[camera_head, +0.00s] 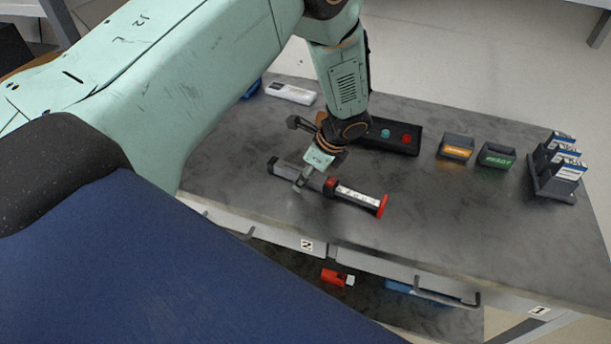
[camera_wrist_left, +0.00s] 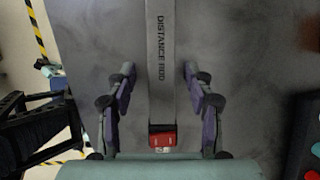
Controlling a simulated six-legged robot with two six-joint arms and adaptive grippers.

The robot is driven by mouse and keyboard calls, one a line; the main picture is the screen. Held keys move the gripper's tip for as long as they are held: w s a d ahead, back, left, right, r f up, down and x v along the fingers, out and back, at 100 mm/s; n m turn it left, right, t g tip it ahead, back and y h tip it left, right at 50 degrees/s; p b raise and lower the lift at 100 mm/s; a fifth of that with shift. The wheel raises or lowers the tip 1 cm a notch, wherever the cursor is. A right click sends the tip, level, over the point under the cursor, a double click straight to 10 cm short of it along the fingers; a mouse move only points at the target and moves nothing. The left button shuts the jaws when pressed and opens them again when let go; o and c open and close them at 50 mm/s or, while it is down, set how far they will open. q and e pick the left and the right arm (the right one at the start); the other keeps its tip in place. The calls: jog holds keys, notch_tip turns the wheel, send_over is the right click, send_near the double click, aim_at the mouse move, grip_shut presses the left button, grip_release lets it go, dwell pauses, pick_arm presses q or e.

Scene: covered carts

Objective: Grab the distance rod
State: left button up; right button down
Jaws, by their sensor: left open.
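The distance rod lies on the dark cart top in the head view, with a black end, a red collar, a white marked section (camera_head: 357,195) and a red end disc. In the left wrist view the gripper (camera_wrist_left: 160,72) is open, one finger on each side of the bar, with gaps visible. My right gripper is not in view.
Behind the rod stand a black box (camera_head: 372,139) with teal and red buttons and a white device (camera_head: 291,93). Two small labelled bins (camera_head: 457,147) and a rack (camera_head: 552,193) of cartridges are at right. A lower shelf holds a red item (camera_head: 336,277). The front right top is clear.

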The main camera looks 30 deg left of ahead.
pick_arm(q)
jog(key=shift+a, duration=0.2)
jog(key=shift+c, duration=0.2)
jog(key=shift+c, duration=0.8)
jog(key=shift+d, duration=0.2)
jog(key=c, duration=0.6)
jog(key=shift+a, duration=0.15)
grip_shut()
